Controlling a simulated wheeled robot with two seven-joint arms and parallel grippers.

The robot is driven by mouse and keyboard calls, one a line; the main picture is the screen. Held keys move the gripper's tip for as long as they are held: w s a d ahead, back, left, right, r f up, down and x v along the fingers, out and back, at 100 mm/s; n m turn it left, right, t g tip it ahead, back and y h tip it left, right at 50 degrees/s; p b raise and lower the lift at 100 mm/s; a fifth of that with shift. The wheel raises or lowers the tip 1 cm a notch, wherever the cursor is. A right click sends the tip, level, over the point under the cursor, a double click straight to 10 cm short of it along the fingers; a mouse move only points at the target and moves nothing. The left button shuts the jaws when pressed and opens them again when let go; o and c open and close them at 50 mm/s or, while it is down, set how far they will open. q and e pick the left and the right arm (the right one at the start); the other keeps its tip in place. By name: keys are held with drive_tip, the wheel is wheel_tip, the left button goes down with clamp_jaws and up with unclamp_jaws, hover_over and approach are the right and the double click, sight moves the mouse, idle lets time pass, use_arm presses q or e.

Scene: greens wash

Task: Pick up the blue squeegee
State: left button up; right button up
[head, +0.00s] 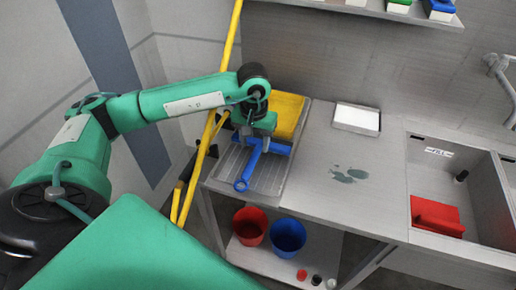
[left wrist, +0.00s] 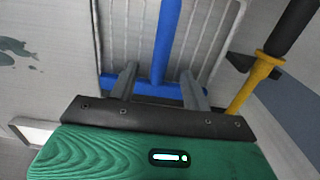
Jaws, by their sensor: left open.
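The blue squeegee (head: 246,172) lies on a grey ribbed tray (head: 270,183) at the left end of the steel counter. Its handle, with a ring at the end, points toward the front, and its crosspiece lies at the back. My left gripper (head: 262,130) is over the crosspiece end, pointing down. In the left wrist view, my left gripper (left wrist: 159,72) is open, with one finger on either side of the squeegee's handle (left wrist: 166,45), near where it meets the crosspiece. Gaps show between handle and fingers. Whether the fingers touch the crosspiece is unclear. My right gripper is out of view.
A yellow slab (head: 289,110) lies behind the squeegee. A yellow pole (head: 207,140) stands left of the counter. A white box (head: 357,119), a wet patch (head: 349,175) and a sink with a red item (head: 436,216) are rightward. Red (head: 249,227) and blue (head: 288,237) buckets stand below.

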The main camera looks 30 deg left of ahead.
sight(254, 156)
use_arm(q)
drive_tip(key=shift+s+f+p, duration=0.2)
drive_tip(key=shift+f+p, duration=0.45)
drive_tip(key=shift+f, duration=0.1)
wheel_tip(254, 156, down, 2)
drive_tip(key=shift+f+p, duration=0.25)
drive_tip(key=shift+p, duration=0.15)
drive_tip(key=shift+f, duration=0.55)
clamp_jaws()
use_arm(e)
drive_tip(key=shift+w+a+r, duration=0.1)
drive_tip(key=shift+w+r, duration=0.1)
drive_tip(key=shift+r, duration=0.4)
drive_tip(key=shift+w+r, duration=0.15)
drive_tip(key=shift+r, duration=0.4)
use_arm(q)
drive_tip(key=shift+r, duration=0.15)
